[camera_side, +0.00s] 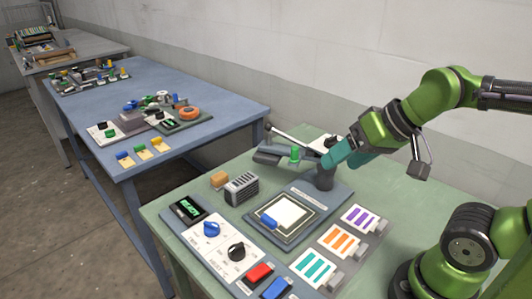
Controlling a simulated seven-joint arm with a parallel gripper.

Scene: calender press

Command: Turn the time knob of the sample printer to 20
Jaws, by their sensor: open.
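The sample printer's control panel (218,258) lies at the front left of the green table, with a small lit green display (187,208) at its upper left. A blue knob (211,229) and a black knob (236,251) stand on it. The lettering around them is too small to read, so I cannot tell which is the time knob or where either points. My gripper (345,158), with teal fingers, is open. It is up and to the right of the knobs, close to a grey lever mechanism (285,155). I cannot tell whether it touches that mechanism.
A red button (259,274) and a blue button (275,288) sit at the panel's front. A flat bed with a white sheet (287,214) lies to its right, beside several colour-striped cards (337,240). A grey vented box (241,188) stands behind. A blue table (205,105) stands at left.

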